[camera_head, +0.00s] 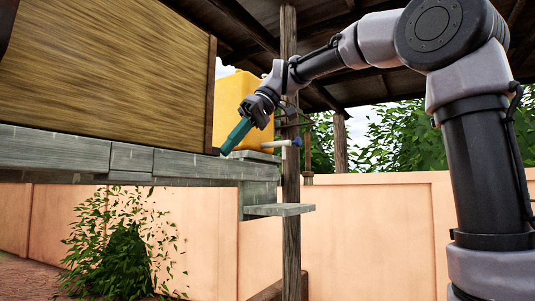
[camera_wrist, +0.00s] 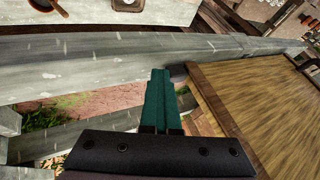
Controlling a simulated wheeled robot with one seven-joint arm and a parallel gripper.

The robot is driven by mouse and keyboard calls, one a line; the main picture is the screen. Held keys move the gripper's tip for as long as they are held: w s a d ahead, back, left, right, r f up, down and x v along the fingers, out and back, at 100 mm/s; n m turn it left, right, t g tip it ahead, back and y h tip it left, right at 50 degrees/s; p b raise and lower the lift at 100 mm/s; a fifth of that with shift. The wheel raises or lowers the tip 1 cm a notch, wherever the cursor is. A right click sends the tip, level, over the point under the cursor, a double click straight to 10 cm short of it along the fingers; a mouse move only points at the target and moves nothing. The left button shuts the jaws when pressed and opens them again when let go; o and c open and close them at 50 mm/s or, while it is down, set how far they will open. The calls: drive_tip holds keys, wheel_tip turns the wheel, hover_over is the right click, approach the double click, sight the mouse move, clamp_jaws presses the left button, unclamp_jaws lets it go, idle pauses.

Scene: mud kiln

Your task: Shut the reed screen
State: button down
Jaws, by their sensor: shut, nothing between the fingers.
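The reed screen (camera_head: 105,75) is a large straw-brown panel at the upper left of the head view, standing above a grey ledge. A narrow wooden strip (camera_head: 212,95) runs down its right edge. In the wrist view the screen (camera_wrist: 265,95) fills the right side, with its wooden edge nearest my fingers. My gripper (camera_head: 226,150) has teal fingers, which are shut and empty. They point down and left, close to the lower right corner of the screen. The fingers also show in the wrist view (camera_wrist: 159,75). I cannot tell whether they touch the edge.
A yellow container (camera_head: 232,100) with a blue-handled tap (camera_head: 296,141) stands behind my gripper. A wooden post (camera_head: 291,210) rises just right of it. The grey ledge (camera_head: 60,148) and a small grey shelf (camera_head: 280,210) jut out below. A leafy bush (camera_head: 125,250) grows before the peach wall (camera_head: 370,240).

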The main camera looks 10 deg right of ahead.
sight(127, 133)
drive_tip(key=s+a, duration=0.4)
drive_tip(key=s, duration=0.2)
drive_tip(key=s+a, duration=0.9)
drive_tip(key=s, duration=0.2)
drive_tip(key=shift+s+a, duration=0.3)
drive_tip(key=shift+s, duration=0.05)
